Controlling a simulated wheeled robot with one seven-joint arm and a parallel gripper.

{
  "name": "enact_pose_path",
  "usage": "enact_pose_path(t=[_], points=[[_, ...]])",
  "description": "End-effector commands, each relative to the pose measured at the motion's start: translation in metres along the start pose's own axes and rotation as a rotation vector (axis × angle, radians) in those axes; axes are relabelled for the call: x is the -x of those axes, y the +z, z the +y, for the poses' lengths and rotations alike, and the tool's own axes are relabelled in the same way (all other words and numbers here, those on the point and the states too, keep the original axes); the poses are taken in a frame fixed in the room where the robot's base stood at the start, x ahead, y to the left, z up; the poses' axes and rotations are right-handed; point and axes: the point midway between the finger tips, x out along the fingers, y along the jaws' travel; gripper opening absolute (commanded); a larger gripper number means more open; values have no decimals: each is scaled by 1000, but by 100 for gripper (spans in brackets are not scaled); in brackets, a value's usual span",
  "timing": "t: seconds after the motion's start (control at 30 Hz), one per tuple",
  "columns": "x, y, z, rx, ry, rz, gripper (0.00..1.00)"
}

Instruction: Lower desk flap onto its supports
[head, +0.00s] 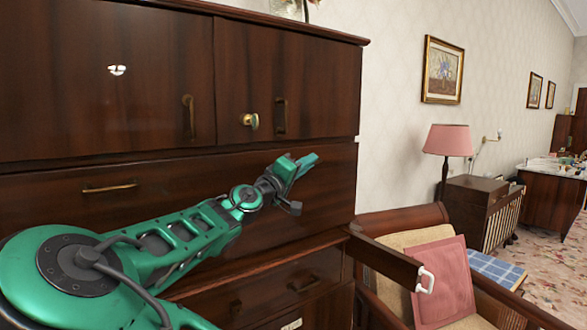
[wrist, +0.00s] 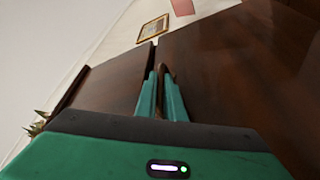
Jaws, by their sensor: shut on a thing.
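The desk flap (head: 100,205) is the wide dark wooden panel in the middle of the cabinet in the head view. It stands upright, with a brass handle (head: 110,187) at its left. My gripper (head: 306,163) is in front of the flap's upper right part. In the wrist view its fingers (wrist: 163,92) are closed around a thin, curved brass-brown handle (wrist: 162,72). One support (head: 385,260), a dark wooden bar with a white pull at its end, sticks out at the cabinet's lower right. My arm hides part of the flap's front, and no second support can be seen.
Two upper doors (head: 100,75) with a brass knob sit above the flap, and drawers (head: 290,285) sit below. An armchair with a pink cushion (head: 442,280) stands close beside the extended support. A pink lamp (head: 447,140) stands farther back.

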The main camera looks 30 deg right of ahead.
Motion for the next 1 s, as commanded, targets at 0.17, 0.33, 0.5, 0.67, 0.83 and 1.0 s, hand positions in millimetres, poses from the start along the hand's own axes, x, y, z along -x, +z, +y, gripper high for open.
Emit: enact_pose_path(t=[0.17, 0.33, 0.5, 0.67, 0.83, 1.0], points=[[1, 1, -5, 4, -9, -1, 0], [1, 1, -5, 5, -10, -1, 0], [1, 1, -5, 5, -11, -2, 0], [15, -7, -7, 1, -12, 6, 0], [5, -1, -5, -20, -3, 7, 0], [7, 0, -4, -35, 0, 7, 0]])
